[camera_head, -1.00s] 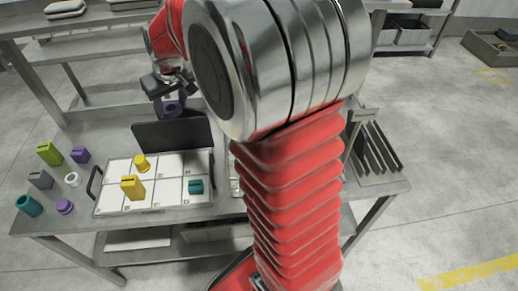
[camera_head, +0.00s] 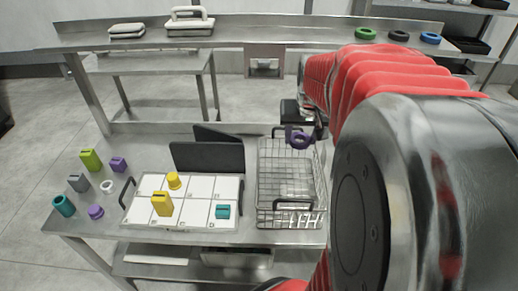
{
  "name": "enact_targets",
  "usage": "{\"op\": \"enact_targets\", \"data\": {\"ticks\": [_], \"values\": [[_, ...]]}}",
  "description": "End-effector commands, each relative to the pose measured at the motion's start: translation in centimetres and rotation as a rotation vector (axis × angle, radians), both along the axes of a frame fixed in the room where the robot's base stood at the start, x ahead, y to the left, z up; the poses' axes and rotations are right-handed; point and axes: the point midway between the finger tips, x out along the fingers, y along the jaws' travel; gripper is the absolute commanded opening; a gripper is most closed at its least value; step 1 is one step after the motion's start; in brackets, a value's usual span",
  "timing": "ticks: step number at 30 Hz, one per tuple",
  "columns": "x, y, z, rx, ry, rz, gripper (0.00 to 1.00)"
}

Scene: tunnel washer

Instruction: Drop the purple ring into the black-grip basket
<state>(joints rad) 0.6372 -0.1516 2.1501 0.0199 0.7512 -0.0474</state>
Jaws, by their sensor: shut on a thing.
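The purple ring (camera_head: 290,138) hangs from my gripper (camera_head: 299,124), which is shut on it. The ring is raised over the far part of a wire basket (camera_head: 261,178), apart from the basket's floor as seen here. The basket stands on the steel table, right of the white tray, with a black grip (camera_head: 292,204) at its near end and another at its far end, partly behind the ring and gripper. My red arm hides what lies to the right of the basket.
A white compartment tray (camera_head: 190,215) holds two yellow pieces and a teal piece. Dark upright panels (camera_head: 207,157) stand behind it. Several loose coloured pieces lie at the left. Green (camera_head: 366,33), black and blue rings sit on the back shelf.

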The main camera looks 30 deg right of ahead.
Motion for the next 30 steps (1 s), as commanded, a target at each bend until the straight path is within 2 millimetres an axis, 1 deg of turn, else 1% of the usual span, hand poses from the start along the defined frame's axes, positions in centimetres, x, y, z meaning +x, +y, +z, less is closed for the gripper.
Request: {"op": "enact_targets", "data": {"ticks": [7,11,17,24,30], "values": [[0.1,0.0,0.0,0.000,0.000,0.002,0.25],[0.1,0.1,-0.4,0.001,0.001,0.002,0.25],[0.1,0.1,-1.8,0.001,0.002,0.003,0.25],[0.1,0.1,-4.3,0.002,0.003,0.003,0.25],[0.1,0.1,-5.7,0.000,0.001,0.003,0.25]]}}
